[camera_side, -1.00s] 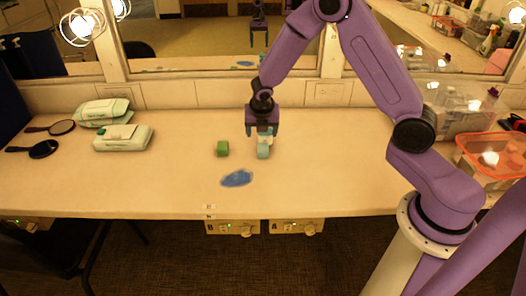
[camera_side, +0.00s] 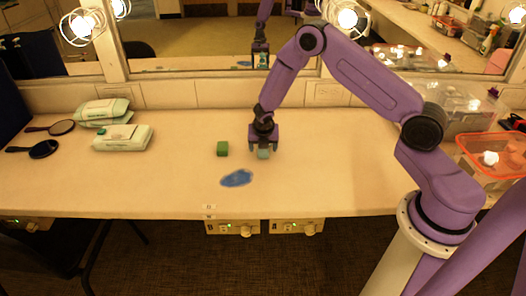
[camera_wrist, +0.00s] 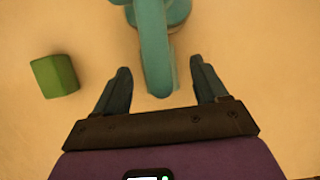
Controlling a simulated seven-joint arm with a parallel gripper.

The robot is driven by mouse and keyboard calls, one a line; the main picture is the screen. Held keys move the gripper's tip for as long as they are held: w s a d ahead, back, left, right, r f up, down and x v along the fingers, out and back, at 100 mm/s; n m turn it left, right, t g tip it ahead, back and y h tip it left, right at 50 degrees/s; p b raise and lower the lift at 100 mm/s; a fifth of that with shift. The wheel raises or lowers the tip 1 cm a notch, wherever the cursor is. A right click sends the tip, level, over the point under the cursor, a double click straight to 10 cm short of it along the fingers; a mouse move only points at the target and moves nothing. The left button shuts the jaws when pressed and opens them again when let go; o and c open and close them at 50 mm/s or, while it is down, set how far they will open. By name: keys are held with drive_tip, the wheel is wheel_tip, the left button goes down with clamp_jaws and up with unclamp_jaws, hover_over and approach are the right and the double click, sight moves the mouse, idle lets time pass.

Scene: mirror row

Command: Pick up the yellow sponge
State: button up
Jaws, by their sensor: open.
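No yellow sponge shows in either view. My gripper (camera_side: 263,148) is open and points down at a small teal object (camera_side: 263,154) on the counter. In the wrist view, part of the teal object (camera_wrist: 153,50) lies between the two open fingers (camera_wrist: 160,72), with a gap on each side. Its far end runs out of the top of that view. A green block (camera_side: 222,149) stands on the counter left of my gripper; it also shows left of the fingers in the wrist view (camera_wrist: 54,76).
A flat blue patch (camera_side: 237,178) lies in front of the green block. Wipes packs (camera_side: 123,138) and dark hand mirrors (camera_side: 44,149) are at the left. An orange-rimmed bin (camera_side: 492,152) stands at the right. Wall mirrors line the back. The counter between is mostly clear.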

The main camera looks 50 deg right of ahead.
drive_tip(key=shift+w+d+f, duration=0.15)
drive_tip(key=shift+f, duration=0.4)
drive_tip(key=c, duration=1.1)
drive_tip(key=shift+c, duration=0.3)
drive_tip(key=shift+r, duration=0.15)
drive_tip(key=shift+r, duration=1.45)
drive_tip(key=shift+s+a+r, duration=0.2)
drive_tip(key=shift+r, duration=0.05)
drive_tip(key=s+a, duration=1.2)
drive_tip(key=shift+s+a, duration=0.2)
drive_tip(key=shift+c, duration=0.6)
